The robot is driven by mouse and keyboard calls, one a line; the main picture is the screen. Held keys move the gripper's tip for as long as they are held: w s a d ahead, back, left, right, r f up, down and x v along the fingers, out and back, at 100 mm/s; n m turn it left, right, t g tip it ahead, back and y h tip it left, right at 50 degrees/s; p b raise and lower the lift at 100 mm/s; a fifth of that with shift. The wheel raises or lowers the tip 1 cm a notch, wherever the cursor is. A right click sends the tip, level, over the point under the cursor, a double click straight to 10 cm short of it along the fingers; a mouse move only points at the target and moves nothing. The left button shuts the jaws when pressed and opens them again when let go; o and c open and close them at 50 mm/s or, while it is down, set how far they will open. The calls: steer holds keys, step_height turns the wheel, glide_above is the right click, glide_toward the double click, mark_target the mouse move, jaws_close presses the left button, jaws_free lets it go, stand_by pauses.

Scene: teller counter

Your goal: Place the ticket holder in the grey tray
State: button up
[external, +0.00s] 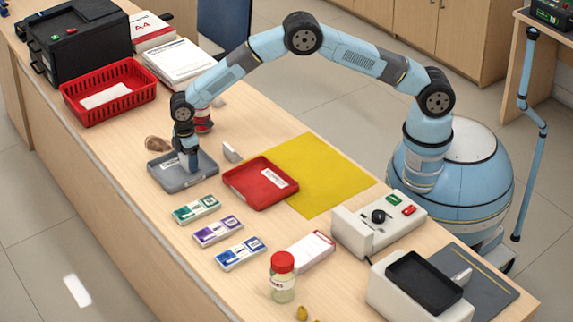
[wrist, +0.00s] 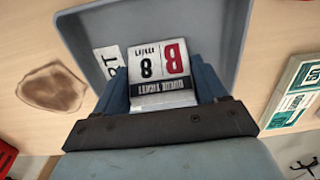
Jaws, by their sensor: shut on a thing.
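The ticket holder (wrist: 160,72), a white block marked "QUEUE TICKET", "B" and "8", sits between the two blue fingers of my gripper (wrist: 163,85) in the wrist view. My gripper is shut on it. In the external view my gripper (external: 189,166) points down over the grey tray (external: 205,175); the holder is mostly hidden there. The wrist view shows the grey tray (wrist: 215,30) around and beneath the holder, with a white label partly covered. I cannot tell whether the holder touches the tray floor.
A red tray (external: 245,190) lies just right of the grey tray, on the edge of a yellow mat (external: 325,175). A brown oval thing (external: 157,143) and a white upright piece (external: 231,152) are close by. Several coloured packs (external: 196,209) lie in front. A red basket (external: 110,105) stands behind left.

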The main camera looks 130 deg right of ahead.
steer(key=o, duration=1)
steer(key=shift+f, duration=0.1)
steer(key=shift+o, duration=0.2)
